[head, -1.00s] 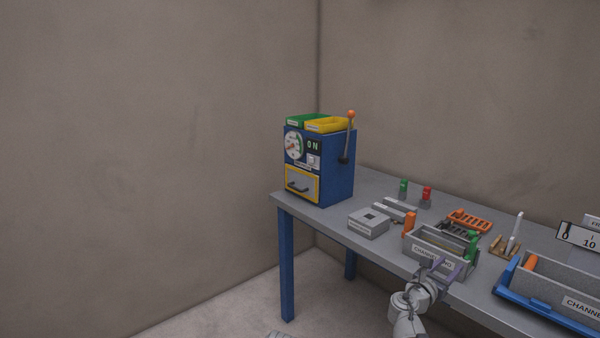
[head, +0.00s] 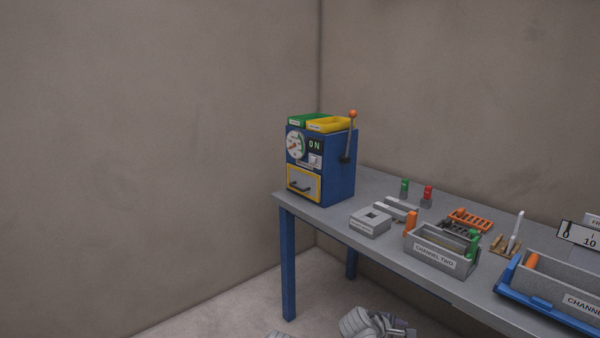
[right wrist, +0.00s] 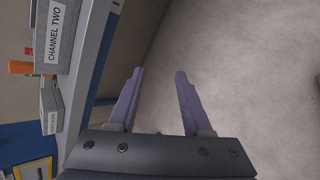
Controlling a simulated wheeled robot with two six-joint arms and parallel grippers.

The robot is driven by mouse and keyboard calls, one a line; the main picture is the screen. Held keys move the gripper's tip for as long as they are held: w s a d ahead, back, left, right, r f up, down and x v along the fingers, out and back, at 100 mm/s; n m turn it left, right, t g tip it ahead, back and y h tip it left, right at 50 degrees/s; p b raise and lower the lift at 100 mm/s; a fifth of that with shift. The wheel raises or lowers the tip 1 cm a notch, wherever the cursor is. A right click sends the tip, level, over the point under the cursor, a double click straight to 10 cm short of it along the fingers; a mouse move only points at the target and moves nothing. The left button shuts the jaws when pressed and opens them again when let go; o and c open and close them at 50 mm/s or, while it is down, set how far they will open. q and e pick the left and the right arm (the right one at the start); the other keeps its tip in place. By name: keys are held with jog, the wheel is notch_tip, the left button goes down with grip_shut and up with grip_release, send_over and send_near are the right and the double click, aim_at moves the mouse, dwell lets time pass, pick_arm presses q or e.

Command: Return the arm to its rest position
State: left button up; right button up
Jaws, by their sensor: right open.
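My right gripper (right wrist: 159,72) is open and empty in the right wrist view, its two purple fingers apart over bare floor. It is beside the table's front edge and touches nothing there. In the head view part of my right arm shows at the bottom edge, below the table, and its fingers are hard to make out. My left gripper is not in view.
The grey table (head: 405,268) carries a blue machine (head: 338,172) with an orange-tipped lever, a grey CHANNEL TWO bin (head: 434,258), a grey block (head: 370,223) and a blue tray (head: 545,306). The floor (head: 225,312) in front is clear.

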jog(key=s+a+f+m+g+y, duration=0.3)
jog(key=s+a+f+m, duration=0.1)
jog(key=s+a, duration=0.5)
jog(key=s+a+f+m+g+y, duration=0.35)
jog(key=s+a, duration=0.35)
jog(key=a, duration=0.3)
notch_tip(320, 180, up, 12)
jog(key=p, duration=1.2)
jog(key=shift+w+a+t, duration=0.15)
jog(key=shift+a+t, duration=0.2)
jog(key=shift+m+y, duration=0.25)
